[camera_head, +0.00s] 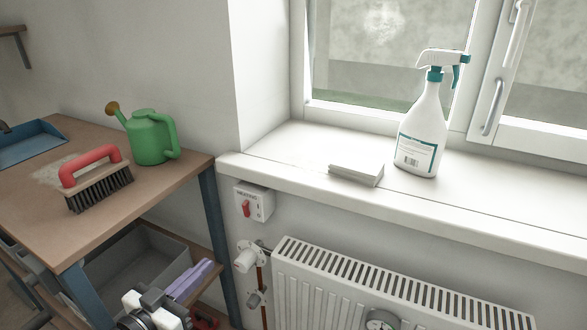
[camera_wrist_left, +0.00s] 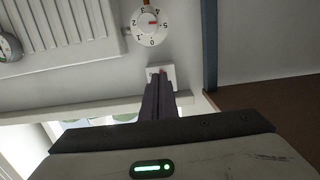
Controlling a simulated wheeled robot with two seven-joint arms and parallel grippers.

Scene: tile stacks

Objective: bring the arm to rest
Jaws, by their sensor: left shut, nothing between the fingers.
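My left gripper (camera_head: 204,268) is low in the head view, in front of the bench's lower shelf and left of the radiator. Its dark purple fingers are together, with nothing between them. In the left wrist view the closed fingers (camera_wrist_left: 158,82) point towards the white heating switch box (camera_wrist_left: 170,73), partly covering it. In the head view the switch box (camera_head: 254,203), with a red rocker, is on the wall under the sill, apart from the gripper. My right gripper is in neither view.
A radiator (camera_head: 390,290) with a valve knob (camera_head: 245,260) is at the lower right. The windowsill (camera_head: 480,205) holds a white tile stack (camera_head: 357,170) and a spray bottle (camera_head: 424,130). The bench (camera_head: 120,205) holds a brush (camera_head: 95,182), a green watering can (camera_head: 150,138) and a blue dustpan (camera_head: 30,145).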

